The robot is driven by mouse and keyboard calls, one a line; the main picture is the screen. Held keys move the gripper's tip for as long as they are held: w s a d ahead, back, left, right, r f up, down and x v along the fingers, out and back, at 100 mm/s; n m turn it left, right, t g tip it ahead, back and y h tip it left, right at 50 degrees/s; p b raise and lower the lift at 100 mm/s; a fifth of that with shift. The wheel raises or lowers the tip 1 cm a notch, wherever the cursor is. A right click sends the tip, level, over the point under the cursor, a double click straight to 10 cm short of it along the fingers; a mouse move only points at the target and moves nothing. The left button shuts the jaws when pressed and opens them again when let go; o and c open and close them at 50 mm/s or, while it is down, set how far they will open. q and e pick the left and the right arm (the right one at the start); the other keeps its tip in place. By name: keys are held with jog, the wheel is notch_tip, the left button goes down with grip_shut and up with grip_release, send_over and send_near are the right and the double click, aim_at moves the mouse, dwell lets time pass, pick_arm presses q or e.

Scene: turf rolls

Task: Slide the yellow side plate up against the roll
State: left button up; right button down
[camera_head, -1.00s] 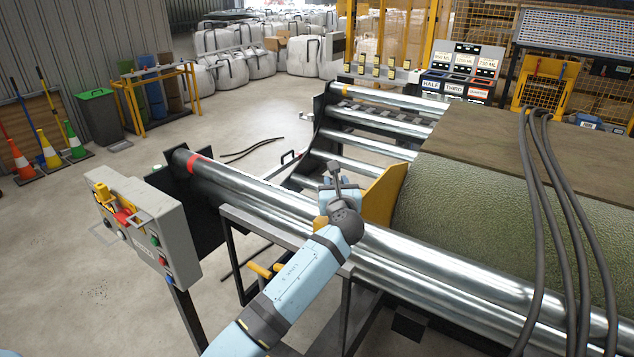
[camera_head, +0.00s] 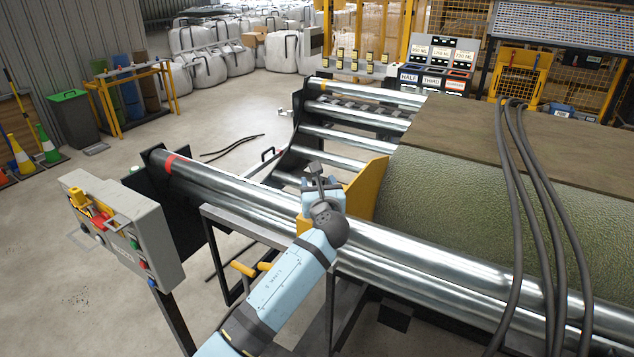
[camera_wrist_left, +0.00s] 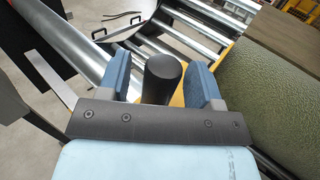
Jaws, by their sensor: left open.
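The yellow side plate (camera_head: 368,190) stands upright on the silver rollers at the left end of the green turf roll (camera_head: 480,190). Whether plate and roll touch is hard to tell. My left gripper (camera_head: 316,180) is at the plate's left side, above the front rollers. In the left wrist view its two blue fingers (camera_wrist_left: 160,72) are open, one on each side of a black round handle (camera_wrist_left: 162,80). The handle stands between them with small gaps visible. The yellow plate (camera_wrist_left: 222,52) shows behind the right finger, and the roll (camera_wrist_left: 275,95) is to its right. My right gripper is out of view.
A grey control box (camera_head: 122,225) with coloured buttons stands at the left. Dark hoses (camera_head: 535,190) hang over the roll at the right. A brown flat layer (camera_head: 540,140) lies on top of the roll. Bare rollers (camera_head: 335,146) extend left of the plate.

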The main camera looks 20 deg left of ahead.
pick_arm(q)
jog(key=b+v, duration=0.1)
jog(key=v, duration=1)
jog(key=shift+s+d, duration=0.2)
jog(key=shift+s, duration=0.15)
jog(key=s+f+n+g+h, duration=0.1)
jog(key=s+f+n+h, duration=0.35)
jog(key=f, duration=0.55)
jog(key=s+f+n+g+h, duration=0.1)
jog(key=s+f+n+h, duration=0.25)
jog(key=s+f, duration=0.45)
jog(key=s+f+n+g+h, duration=0.1)
jog(key=s+f+n+h, duration=0.1)
jog(key=s+f+n, duration=0.4)
jog(key=s+f+n+g+h, duration=0.1)
jog(key=s+f+n+h, duration=0.1)
jog(key=s+f+n, duration=0.5)
jog(key=s+n, duration=0.5)
jog(key=shift+s+d+f+n, duration=0.2)
jog(key=shift+d+n, duration=0.15)
jog(key=shift+n, duration=0.05)
